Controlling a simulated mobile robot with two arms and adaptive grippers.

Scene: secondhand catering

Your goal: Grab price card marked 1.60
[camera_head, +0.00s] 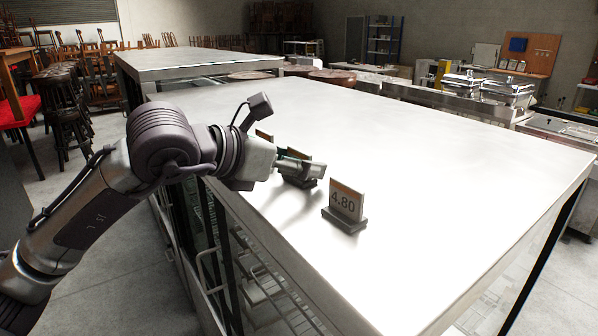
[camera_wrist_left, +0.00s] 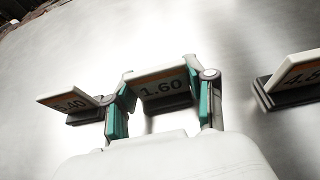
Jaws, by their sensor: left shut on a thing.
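The price card marked 1.60 (camera_wrist_left: 160,85) is white with an orange band and sits in a dark base. In the left wrist view it stands between the two fingers of my left gripper (camera_wrist_left: 163,105), which is shut on it. In the head view my left gripper (camera_head: 300,168) is low over the metal counter top, and its arm and fingers hide most of the card. A card marked 4.80 (camera_head: 346,201) stands to the right; its edge also shows in the left wrist view (camera_wrist_left: 290,78). A card ending in .40 (camera_wrist_left: 68,103) stands left. My right gripper is not in view.
The white metal counter (camera_head: 430,150) is bare beyond the cards, with its front edge close to them. A second metal table (camera_head: 195,62) stands behind at left. Stacked stools (camera_head: 62,110) and chafing dishes (camera_head: 505,90) are farther off.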

